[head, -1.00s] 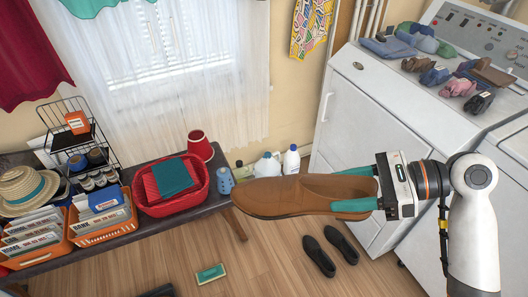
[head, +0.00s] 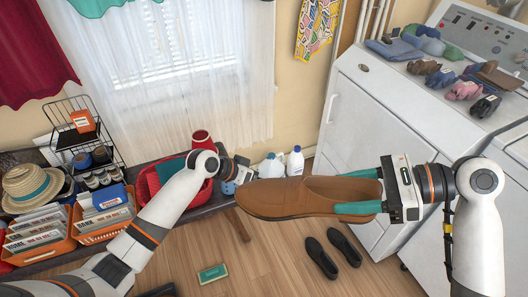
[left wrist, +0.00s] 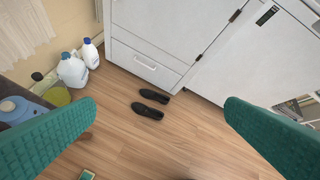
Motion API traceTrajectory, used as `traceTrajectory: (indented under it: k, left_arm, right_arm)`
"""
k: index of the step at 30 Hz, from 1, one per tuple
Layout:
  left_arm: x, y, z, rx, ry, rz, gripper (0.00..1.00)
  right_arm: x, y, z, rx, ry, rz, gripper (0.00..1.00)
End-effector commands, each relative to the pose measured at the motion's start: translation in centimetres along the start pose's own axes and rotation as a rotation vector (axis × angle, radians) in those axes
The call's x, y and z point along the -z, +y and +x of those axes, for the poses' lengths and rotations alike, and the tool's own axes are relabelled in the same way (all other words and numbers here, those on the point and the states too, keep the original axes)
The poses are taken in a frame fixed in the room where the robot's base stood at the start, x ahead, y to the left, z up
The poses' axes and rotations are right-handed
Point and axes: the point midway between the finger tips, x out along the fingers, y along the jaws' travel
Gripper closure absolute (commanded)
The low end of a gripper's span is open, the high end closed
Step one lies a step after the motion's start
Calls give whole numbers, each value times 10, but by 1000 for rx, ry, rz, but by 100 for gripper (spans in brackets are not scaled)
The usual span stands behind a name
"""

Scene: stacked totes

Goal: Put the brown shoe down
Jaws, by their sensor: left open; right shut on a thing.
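The brown shoe (head: 285,196) hangs in the air in the head view, toe to the left, above the wooden floor. My right gripper (head: 352,191) is shut on its heel end, one teal finger on each side. My left arm reaches in from the left in the head view, its wrist end just left of the shoe's toe; its fingers are hard to make out there. In the left wrist view my left gripper (left wrist: 160,110) is open, with nothing between its teal fingers. The brown shoe does not show in that view.
A pair of black shoes (head: 332,254) and a green box (head: 212,273) lie on the floor. Behind are white bottles (head: 295,161). A bench with a red basket (head: 148,184) and orange baskets (head: 120,220) stands left. A white appliance (head: 370,135) with small items on top stands right.

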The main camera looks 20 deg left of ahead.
Motion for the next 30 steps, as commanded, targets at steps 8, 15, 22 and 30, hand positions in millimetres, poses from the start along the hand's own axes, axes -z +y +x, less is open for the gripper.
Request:
traceTrajectory:
  k: [8, 15, 22, 30]
  left_arm:
    - [-90, -103, -98, 229, -24, 319, 7]
    - [-95, -190, -187, 388, 50, 672, 7]
    - [-74, -224, -232, 450, 130, 883, 7]
    - [-62, -236, -218, 465, 148, 915, 7]
  right_arm:
    - [1, 0, 0, 0, 2, -1, 77]
    - [1, 0, 0, 0, 2, -1, 77]
    - [0, 0, 0, 0, 2, -1, 77]
    - [0, 0, 0, 0, 2, -1, 77]
